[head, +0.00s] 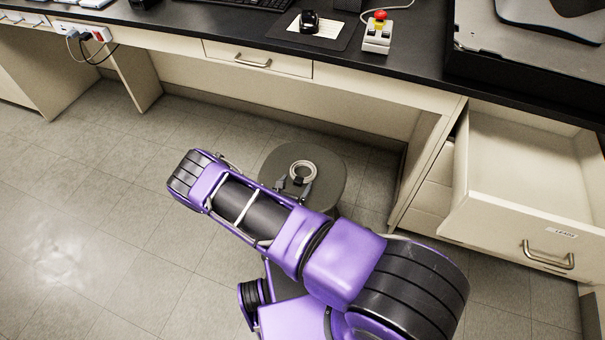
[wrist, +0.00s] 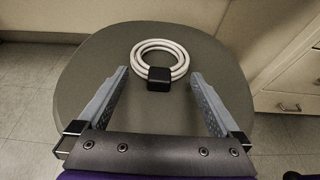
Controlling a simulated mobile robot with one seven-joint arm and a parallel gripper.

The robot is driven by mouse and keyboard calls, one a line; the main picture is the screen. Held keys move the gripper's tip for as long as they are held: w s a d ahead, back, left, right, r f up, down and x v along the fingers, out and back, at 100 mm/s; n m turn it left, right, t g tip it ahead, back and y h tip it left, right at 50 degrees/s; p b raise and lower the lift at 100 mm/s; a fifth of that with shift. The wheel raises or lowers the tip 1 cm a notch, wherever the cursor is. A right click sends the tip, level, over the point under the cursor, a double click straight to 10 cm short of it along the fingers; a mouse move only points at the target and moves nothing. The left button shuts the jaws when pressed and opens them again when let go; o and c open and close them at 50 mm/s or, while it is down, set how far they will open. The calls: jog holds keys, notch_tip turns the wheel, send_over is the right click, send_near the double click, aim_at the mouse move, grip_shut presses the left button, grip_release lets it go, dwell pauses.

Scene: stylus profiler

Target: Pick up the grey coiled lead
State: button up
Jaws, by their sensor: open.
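The grey coiled lead (head: 302,170) lies on top of a round dark stool (head: 335,187) under the bench. It also shows in the wrist view as a pale ring (wrist: 160,46) with a black block (wrist: 159,78) at its near side. My gripper (wrist: 156,78) is open in the wrist view, with one finger to each side of the lead's near part and nothing between them that it holds. Whether the fingers are level with the lead I cannot tell. In the head view my arm hides the front of the stool, and the fingers partly show beside the lead.
An open drawer (head: 510,215) with a label juts out at the right. The black bench top (head: 410,70) overhangs the stool and carries a control box with a red button (head: 377,35) and a mouse (head: 309,21). The floor at the left is clear.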

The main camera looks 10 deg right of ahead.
aim_at(298, 181)
jog(key=shift+x, duration=1.4)
jog(key=c, duration=1.4)
